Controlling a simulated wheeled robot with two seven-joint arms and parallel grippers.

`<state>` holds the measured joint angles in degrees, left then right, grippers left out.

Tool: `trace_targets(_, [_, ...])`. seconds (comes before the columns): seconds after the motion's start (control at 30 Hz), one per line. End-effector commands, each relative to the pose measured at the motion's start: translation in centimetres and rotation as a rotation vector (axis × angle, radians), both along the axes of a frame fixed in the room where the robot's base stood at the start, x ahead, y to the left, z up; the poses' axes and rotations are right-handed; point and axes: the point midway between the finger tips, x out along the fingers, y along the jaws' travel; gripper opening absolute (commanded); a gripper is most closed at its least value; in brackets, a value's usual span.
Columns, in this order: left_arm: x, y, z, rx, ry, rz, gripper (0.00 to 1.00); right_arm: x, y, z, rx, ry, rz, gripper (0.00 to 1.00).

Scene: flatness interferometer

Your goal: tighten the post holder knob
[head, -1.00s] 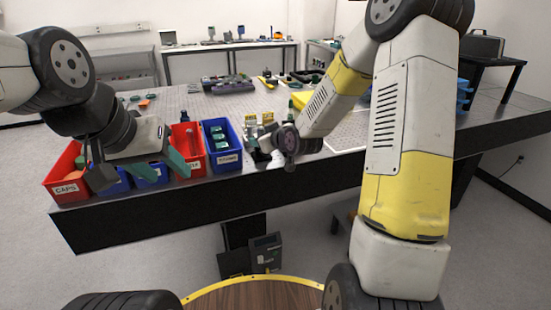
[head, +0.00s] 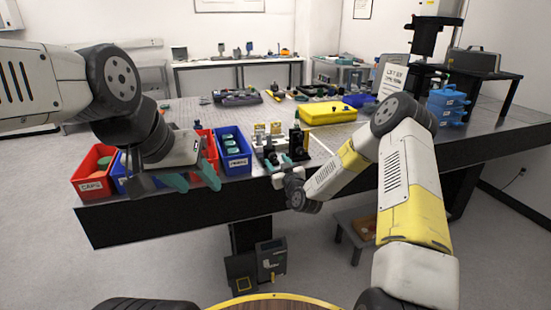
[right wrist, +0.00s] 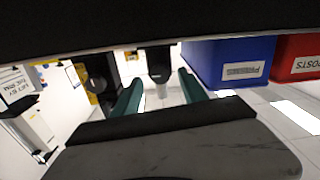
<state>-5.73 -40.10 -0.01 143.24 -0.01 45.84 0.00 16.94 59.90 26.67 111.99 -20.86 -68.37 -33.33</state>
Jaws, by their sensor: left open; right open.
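A cluster of small black optic mounts stands near the table's front edge in the head view, including a tall dark post holder (head: 296,140) with a green top. My right gripper (head: 282,163) is open at the near side of this cluster. In the right wrist view its teal fingers (right wrist: 160,98) are apart, with a dark upright part (right wrist: 159,62) showing beyond and between them; I see no contact. The post holder knob is too small to make out with certainty. My left gripper (head: 190,181) is open and empty in front of the bins.
Red and blue bins stand left of the mounts, including a blue bin (head: 233,158) and a red bin (head: 93,182). A yellow case (head: 328,113) lies behind the mounts. The perforated table (head: 185,113) has free room at back left.

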Motion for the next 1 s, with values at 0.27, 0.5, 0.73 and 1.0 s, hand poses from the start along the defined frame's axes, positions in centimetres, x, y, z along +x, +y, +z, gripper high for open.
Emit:
trace_targets(0.27, [0.0,0.0,0.0,0.000,0.000,0.000,0.50,1.9,0.6,0.0,0.000,0.001,0.000,0.50])
trace_targets(0.5, [0.0,0.0,0.0,0.000,0.000,0.000,0.50,1.9,0.7,0.0,0.000,0.001,0.000,0.45])
trace_targets(0.73, [0.0,0.0,0.0,0.000,0.000,0.000,0.50,1.9,0.7,0.0,0.000,0.001,0.000,0.00])
trace_targets(1.0, [0.0,0.0,0.0,0.000,0.000,0.000,0.50,1.9,0.6,0.0,0.013,0.006,0.000,0.00])
